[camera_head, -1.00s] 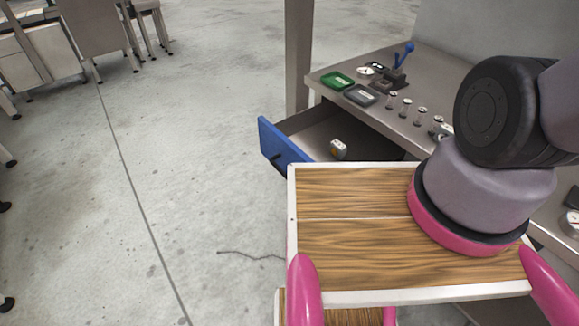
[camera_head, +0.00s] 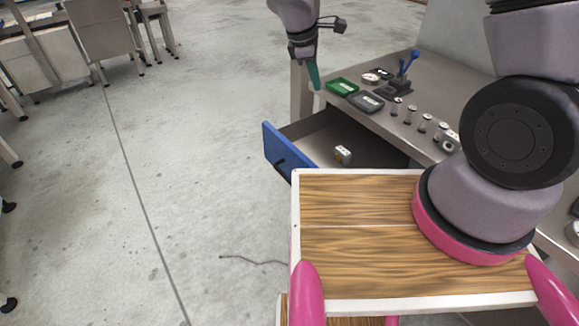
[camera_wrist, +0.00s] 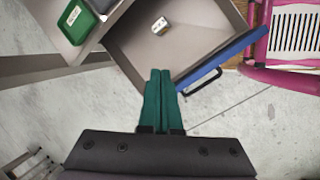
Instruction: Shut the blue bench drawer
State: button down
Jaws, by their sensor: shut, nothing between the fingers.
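The blue-fronted drawer (camera_head: 286,151) stands pulled out from the grey bench. Its blue front also shows in the wrist view (camera_wrist: 234,54), with a dark bar handle on its outer face. A small pale box (camera_head: 343,155) lies inside the drawer; the wrist view shows it too (camera_wrist: 160,25). My gripper (camera_head: 315,84) is shut and empty, with green fingers pointing down. In the head view it appears beyond the drawer, near the bench's far corner. In the wrist view the fingertips (camera_wrist: 160,72) appear beside the drawer's corner; I cannot tell whether they touch it.
The bench top (camera_head: 408,132) holds a green tray (camera_head: 342,87), a dark tray (camera_head: 366,101), a blue-handled device (camera_head: 402,80) and several small weights. A post stands behind the bench corner. My wood-topped base is close to the drawer's near side. Open floor (camera_head: 190,170) lies left.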

jog(key=s+a+f+n, duration=0.3)
jog(key=a+f+n, duration=0.15)
jog(key=f, duration=0.45)
jog(key=n, duration=0.5)
send_near(290, 172)
jog(key=s+r, duration=0.3)
jog(key=s, duration=0.1)
jog(key=x, duration=0.9)
jog(key=shift+w+d+f, duration=0.1)
jog(key=shift+w, duration=0.05)
jog(key=w+d, duration=0.5)
jog(key=d, duration=0.2)
jog(key=w+d, duration=0.6)
jog(key=d, duration=0.2)
jog(key=w+d, duration=0.5)
jog(key=d, duration=0.3)
jog(key=shift+w, duration=0.4)
jog(key=shift+d, duration=0.1)
